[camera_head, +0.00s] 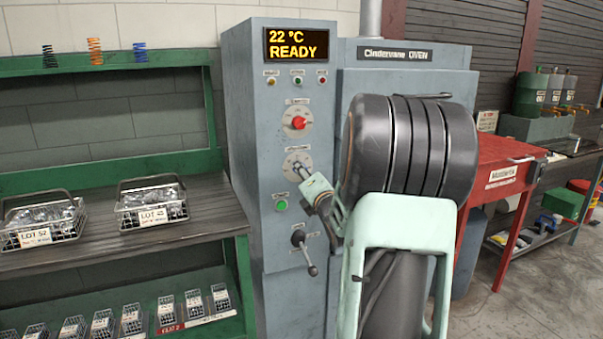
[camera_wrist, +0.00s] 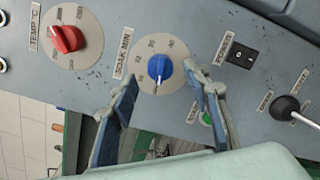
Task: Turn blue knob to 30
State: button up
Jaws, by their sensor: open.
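The blue knob (camera_wrist: 159,68) sits on a round pale dial plate (camera_wrist: 171,86) labelled SOAK MIN in the wrist view. Its white pointer mark points toward the bottom of that picture. My gripper (camera_wrist: 160,75) is open, with one finger on either side of the knob in the picture. No contact shows, and I cannot tell how far the fingertips are from the panel. In the head view my gripper (camera_head: 308,178) is in front of the soak dial and hides the blue knob.
A red TEMP knob (camera_wrist: 66,39) lies beside the soak dial, also seen in the head view (camera_head: 298,122). A black rocker switch (camera_wrist: 241,55), a green button (camera_wrist: 207,118) and a black-knobbed lever (camera_wrist: 288,108) are near. The display (camera_head: 295,45) reads 22 °C READY.

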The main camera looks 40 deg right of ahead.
jog(key=x, duration=0.3)
jog(key=c, duration=1.2)
jog(key=shift+o, duration=0.2)
